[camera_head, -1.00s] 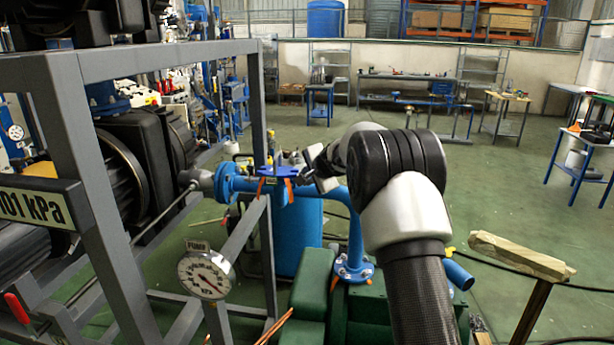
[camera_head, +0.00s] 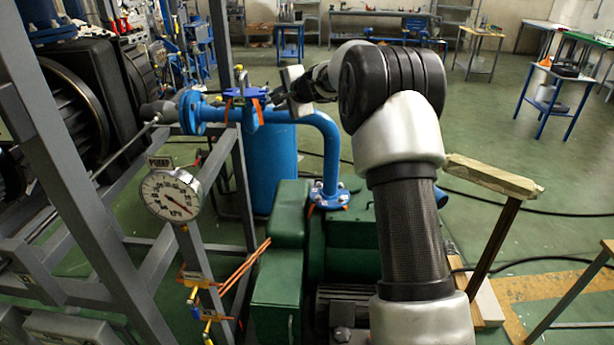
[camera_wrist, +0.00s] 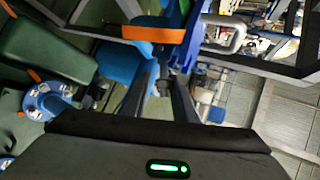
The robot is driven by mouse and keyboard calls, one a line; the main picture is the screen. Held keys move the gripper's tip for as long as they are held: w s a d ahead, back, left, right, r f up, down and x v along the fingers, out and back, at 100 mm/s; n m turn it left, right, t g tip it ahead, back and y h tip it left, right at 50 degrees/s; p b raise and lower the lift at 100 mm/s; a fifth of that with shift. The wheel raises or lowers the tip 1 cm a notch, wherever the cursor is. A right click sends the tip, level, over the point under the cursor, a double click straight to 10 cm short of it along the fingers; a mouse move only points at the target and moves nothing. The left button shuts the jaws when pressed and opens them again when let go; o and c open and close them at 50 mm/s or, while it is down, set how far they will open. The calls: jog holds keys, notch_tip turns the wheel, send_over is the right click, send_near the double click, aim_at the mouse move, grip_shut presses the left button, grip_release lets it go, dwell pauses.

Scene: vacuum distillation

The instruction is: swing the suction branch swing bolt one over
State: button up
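The suction branch is a blue pipe (camera_head: 290,118) with a blue flanged joint (camera_head: 243,94) on top, which has upright bolts and orange tabs (camera_head: 258,112). My gripper (camera_wrist: 160,72) is just right of this joint in the head view; its fingers are mostly hidden there by my wrist. In the wrist view its two dark fingers stand apart, with a small metal bolt end (camera_wrist: 163,86) showing between them. I cannot tell whether they touch it. An orange tab (camera_wrist: 152,33) and the blue joint (camera_wrist: 186,45) lie just beyond the fingertips.
A pump gauge (camera_head: 171,194) and grey frame (camera_head: 232,170) stand left of the pipe. Green machinery (camera_head: 283,262) and a lower bolted flange (camera_head: 328,197) are below. A wooden-topped post (camera_head: 492,176) stands right of my arm.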

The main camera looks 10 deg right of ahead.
jog(key=s+d+r+m+t+y+b, duration=0.1)
jog(key=s+d+r+b, duration=0.1)
jog(key=s+d+b, duration=0.45)
jog(key=s+d+r+m+t+y+b, duration=0.1)
jog(key=s+b, duration=0.3)
jog(key=s, duration=0.5)
jog(key=s+a+f+n+g+p, duration=0.2)
jog(key=s+a+n, duration=0.1)
jog(key=s, duration=0.5)
jog(key=s+a+f+n+g+h+p, duration=0.1)
jog(key=s+a+f+n+g+p, duration=0.1)
jog(key=s, duration=0.7)
jog(key=shift+a+f+n+g+h+p, duration=0.2)
jog(key=shift+a+n+g+h+p, duration=0.1)
jog(key=shift+a+n+g+p, duration=0.45)
